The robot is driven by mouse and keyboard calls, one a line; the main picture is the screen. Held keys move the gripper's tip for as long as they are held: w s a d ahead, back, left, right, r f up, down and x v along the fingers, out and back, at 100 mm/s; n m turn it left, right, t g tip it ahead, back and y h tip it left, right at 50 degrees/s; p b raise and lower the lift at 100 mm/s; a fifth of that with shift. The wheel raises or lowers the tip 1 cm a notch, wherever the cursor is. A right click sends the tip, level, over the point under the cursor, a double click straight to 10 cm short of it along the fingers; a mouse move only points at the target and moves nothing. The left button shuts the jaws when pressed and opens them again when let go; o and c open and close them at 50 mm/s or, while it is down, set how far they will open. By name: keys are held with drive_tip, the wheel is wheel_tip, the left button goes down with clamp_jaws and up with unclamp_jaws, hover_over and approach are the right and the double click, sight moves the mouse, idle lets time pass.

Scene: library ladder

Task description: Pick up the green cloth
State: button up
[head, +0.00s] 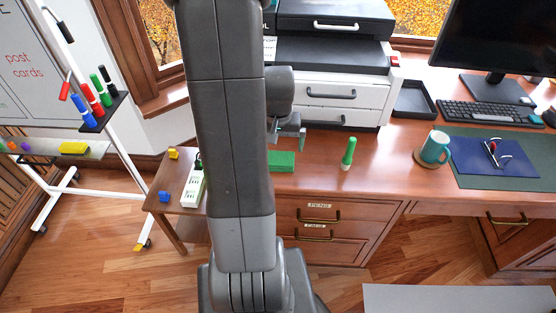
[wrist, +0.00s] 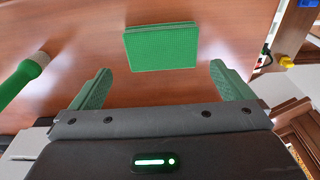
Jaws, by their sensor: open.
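The green cloth (head: 282,162) lies flat as a folded rectangle on the wooden desk, just right of my arm in the head view. In the wrist view the cloth (wrist: 160,47) is ahead of my gripper (wrist: 160,85), roughly centred between the two green fingers. The fingers are wide apart with nothing between them. In the head view my gripper (head: 288,140) shows partly behind my arm, close to the cloth's far side. The jaws do not touch the cloth in the wrist view.
A green bottle-shaped object (head: 348,154) stands right of the cloth; it also shows at the left of the wrist view (wrist: 22,80). A printer (head: 340,88) stands behind. A teal mug (head: 434,149) is farther right. A side table (head: 172,189) holds small blocks and a white strip.

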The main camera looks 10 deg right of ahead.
sight(278, 158)
drive_tip(key=shift+w+f, duration=0.2)
drive_tip(key=shift+f, duration=1.6)
drive_tip(key=shift+w+f, duration=0.15)
drive_tip(key=shift+f, duration=1.6)
drive_tip(key=c, duration=0.8)
drive_tip(key=shift+o, duration=0.2)
drive_tip(key=shift+r, duration=0.15)
